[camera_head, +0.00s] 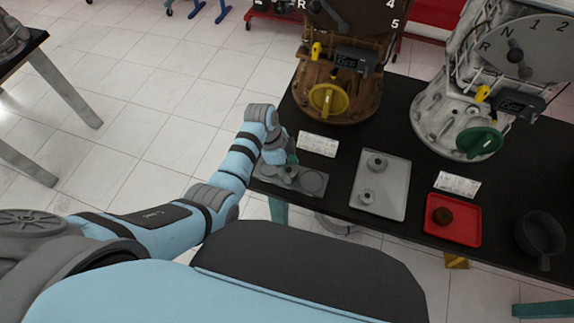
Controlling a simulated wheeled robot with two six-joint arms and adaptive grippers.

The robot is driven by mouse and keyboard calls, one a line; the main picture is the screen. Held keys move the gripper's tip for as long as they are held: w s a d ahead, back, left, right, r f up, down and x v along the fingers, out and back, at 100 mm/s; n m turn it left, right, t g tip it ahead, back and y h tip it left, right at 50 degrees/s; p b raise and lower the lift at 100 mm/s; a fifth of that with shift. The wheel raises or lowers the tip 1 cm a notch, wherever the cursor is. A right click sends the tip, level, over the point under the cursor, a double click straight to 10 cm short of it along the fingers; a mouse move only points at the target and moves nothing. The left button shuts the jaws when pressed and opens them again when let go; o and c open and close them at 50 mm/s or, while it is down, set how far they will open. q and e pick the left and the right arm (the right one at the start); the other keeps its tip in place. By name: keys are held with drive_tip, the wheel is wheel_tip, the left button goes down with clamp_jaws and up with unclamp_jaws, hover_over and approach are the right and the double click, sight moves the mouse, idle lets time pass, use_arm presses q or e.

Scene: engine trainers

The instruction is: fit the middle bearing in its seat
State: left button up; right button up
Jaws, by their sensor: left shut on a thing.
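A grey plate with round seats in a row (313,182) lies at the left front edge of the black table. My left gripper (289,168) points down over the middle of this plate. It is shut on a small grey part, the middle bearing, mostly hidden by the fingers. I cannot tell whether the bearing touches its seat or is just above it. Two other grey round parts, a larger one (376,162) and a smaller one (367,195), are on the grey tray (391,190) to the right. My right gripper is not in view.
A red tray (463,232) holds a dark brown round part (442,215). A black pan-like vessel (540,233) stands at the right. A brown engine trainer (354,103) and a grey one (437,117) stand behind. Label cards (318,145) lie on the black table (405,136).

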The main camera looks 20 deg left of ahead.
use_arm(q)
drive_tip(key=shift+s+f, duration=0.15)
drive_tip(key=shift+f, duration=0.15)
drive_tip(key=o, duration=1.4)
drive_tip(key=shift+c, duration=0.2)
drive_tip(key=shift+a+r, duration=0.1)
drive_tip(key=shift+r, duration=0.2)
drive_tip(key=v, duration=1.1)
drive_tip(key=shift+r, duration=0.15)
